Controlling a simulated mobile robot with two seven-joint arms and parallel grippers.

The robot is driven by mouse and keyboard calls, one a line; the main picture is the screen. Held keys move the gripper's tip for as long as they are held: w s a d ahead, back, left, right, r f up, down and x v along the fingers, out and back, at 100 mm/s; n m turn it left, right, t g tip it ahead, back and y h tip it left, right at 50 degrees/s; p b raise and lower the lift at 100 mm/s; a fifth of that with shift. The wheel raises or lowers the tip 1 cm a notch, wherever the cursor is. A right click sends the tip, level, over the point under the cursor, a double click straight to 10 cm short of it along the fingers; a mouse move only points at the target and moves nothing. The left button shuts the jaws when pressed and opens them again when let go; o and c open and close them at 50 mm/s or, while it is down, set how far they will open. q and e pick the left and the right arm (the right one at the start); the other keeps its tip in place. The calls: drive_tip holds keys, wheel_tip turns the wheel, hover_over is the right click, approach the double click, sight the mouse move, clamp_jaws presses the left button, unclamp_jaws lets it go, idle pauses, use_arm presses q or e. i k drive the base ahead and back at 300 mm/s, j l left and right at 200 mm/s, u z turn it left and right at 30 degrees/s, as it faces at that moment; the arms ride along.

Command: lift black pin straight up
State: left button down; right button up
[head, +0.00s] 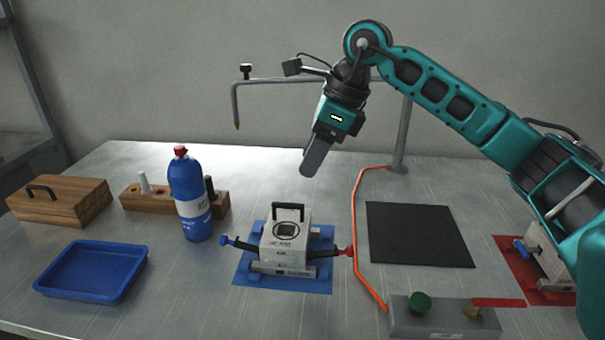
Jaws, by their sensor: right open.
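A black pin (209,187) stands upright in the right end of a wooden block (134,200), just to the right of the blue bottle. A white pin (144,182) stands near the block's left end. My right gripper (308,170) is open and appears empty. It hangs in the air above the back of the table, to the right of the black pin and well apart from it. Its fingers are seen nearly edge-on and point down and slightly left. My left gripper is not in view.
A blue bottle with a red cap (190,200) partly hides the block. A wooden box (58,202) and a blue tray (93,272) lie left. A grey mould (287,239) sits on a blue mat. An orange hose (357,215) and black mat (420,235) lie right; a grey pole (404,125) stands behind.

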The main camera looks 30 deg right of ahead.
sight(213, 195)
drive_tip(key=k, duration=1)
